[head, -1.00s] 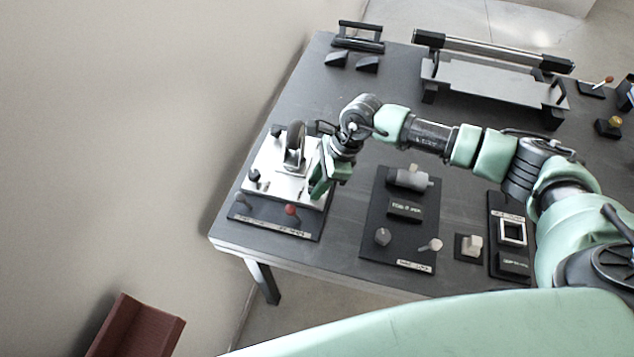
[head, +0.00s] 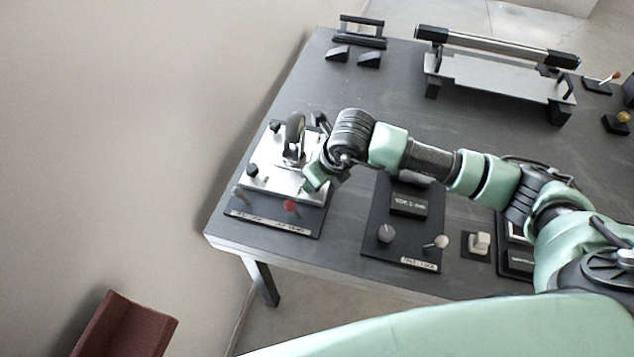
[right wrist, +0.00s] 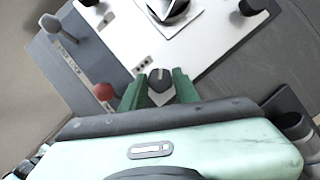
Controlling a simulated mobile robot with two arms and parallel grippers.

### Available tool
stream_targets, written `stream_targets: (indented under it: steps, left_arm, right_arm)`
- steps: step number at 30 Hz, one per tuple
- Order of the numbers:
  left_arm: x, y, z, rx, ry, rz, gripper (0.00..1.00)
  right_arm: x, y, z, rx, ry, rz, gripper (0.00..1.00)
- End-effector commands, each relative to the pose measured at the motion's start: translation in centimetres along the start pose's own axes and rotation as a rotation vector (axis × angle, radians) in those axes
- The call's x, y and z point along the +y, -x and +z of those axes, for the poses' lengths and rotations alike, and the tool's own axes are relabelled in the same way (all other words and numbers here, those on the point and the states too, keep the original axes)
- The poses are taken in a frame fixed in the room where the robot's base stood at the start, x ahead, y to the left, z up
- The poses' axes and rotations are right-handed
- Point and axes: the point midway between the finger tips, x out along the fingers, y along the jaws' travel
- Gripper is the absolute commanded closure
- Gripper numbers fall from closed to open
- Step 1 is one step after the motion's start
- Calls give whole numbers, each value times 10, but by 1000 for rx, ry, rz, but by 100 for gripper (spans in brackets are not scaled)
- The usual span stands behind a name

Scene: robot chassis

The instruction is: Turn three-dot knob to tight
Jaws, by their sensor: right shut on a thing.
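A white square plate (head: 262,184) with dark corner knobs sits on a dark base at the table's left end. My right gripper (head: 313,180) is at the plate's near right corner in the head view. In the right wrist view its green fingers (right wrist: 160,88) are shut on a black knob (right wrist: 160,79) with a pale pointer line. Other black knobs show in this view at the upper right (right wrist: 252,6) and the top left (right wrist: 88,2). The gripper hides the held knob in the head view. My left gripper is not in view.
A red-topped lever (head: 290,206) and a grey lever (head: 238,193) stand along the base's front edge, close to my right gripper. A dark panel (head: 379,253) with knobs lies to the right. A roller stand (head: 500,78) is at the back.

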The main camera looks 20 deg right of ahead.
Motion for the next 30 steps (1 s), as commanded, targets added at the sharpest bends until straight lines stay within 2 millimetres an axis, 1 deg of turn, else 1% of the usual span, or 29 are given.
stream_targets:
  steps: [1, 3, 12, 20, 30]
  left_arm:
    - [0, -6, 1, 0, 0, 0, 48]
    - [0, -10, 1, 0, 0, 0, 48]
    - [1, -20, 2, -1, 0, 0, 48]
    - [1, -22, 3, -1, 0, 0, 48]
    - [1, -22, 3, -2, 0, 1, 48]
  right_arm:
    - [1, -2, 2, -8, -31, -13, 100]
    - [1, -1, 2, -8, -78, -31, 100]
    - [1, 0, 2, -7, -214, -88, 100]
    - [1, 1, 3, -6, -258, -106, 100]
    - [0, 2, 3, -6, -260, -108, 100]
